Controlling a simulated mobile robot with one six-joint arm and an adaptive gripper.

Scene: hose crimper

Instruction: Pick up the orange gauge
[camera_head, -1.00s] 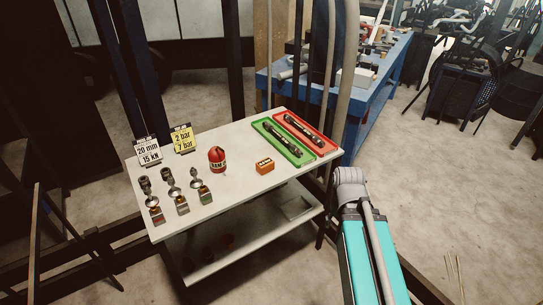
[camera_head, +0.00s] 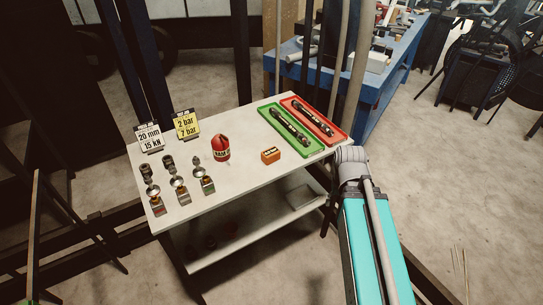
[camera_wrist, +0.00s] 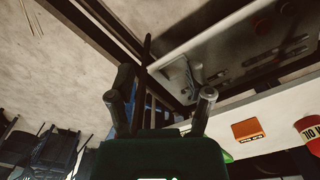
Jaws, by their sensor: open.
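The orange gauge (camera_head: 271,155) is a small orange block with a pale marked top. It stands on the white table, right of the red bottle and in front of the green tray. In the wrist view the orange gauge (camera_wrist: 248,129) shows at the lower right, beside the red bottle. My gripper (camera_wrist: 161,98) is open in the wrist view, with two fingers apart and nothing between them. It is off to one side of the gauge, by the table's edge. In the head view my arm shows at the right, and the gripper's fingers are not visible there.
The white table (camera_head: 237,187) also holds a red bottle (camera_head: 221,148), a green tray (camera_head: 291,137) and a red tray (camera_head: 330,133) with hose parts, several fittings (camera_head: 178,182), a white sign (camera_head: 150,138) and a yellow sign (camera_head: 186,124). A lower shelf (camera_head: 262,222) is beneath. Dark posts stand behind.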

